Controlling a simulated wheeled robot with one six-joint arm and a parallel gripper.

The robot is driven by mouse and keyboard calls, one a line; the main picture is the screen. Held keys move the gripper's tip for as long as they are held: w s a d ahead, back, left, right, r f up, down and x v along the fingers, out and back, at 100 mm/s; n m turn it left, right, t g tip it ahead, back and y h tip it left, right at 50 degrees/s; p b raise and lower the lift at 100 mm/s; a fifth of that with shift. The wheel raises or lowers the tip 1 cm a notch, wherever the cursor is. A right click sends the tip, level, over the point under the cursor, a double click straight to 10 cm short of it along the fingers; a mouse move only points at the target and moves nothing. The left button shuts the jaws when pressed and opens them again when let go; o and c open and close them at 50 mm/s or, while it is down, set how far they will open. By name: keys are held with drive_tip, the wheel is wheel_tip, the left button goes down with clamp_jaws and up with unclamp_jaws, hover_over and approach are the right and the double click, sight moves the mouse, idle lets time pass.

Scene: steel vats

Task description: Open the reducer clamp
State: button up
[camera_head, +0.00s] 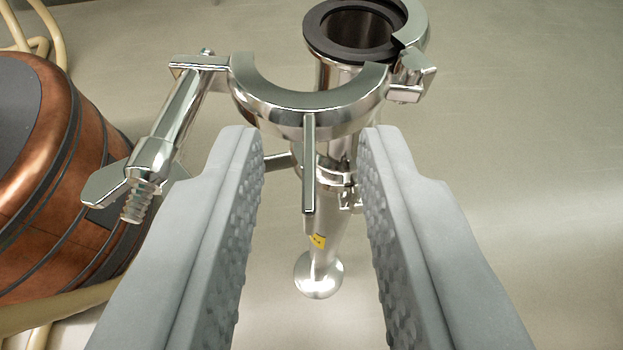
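The reducer clamp (290,105) is a shiny steel ring of two hinged halves in the upper middle. Its near half is swung away from the far half (419,20), with the hinge (412,75) at right. The clamp's bolt with its wing nut (160,165) hangs loose at the left, threads showing. A thin steel bar (309,165) points down from the near half. The black gasket (322,40) sits on the open end of the steel reducer pipe (335,80). My gripper (312,145) is open, its grey ridged fingers either side of the bar, with gaps visible.
A copper-coloured vessel (30,170) with dark bands stands at left, with cream hoses (55,310) around it. Below the clamp, the pipe runs down to a round steel foot (319,275). The pale floor at right is clear.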

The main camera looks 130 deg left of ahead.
wheel_tip(320, 180, up, 10)
idle(0.5)
idle(0.3)
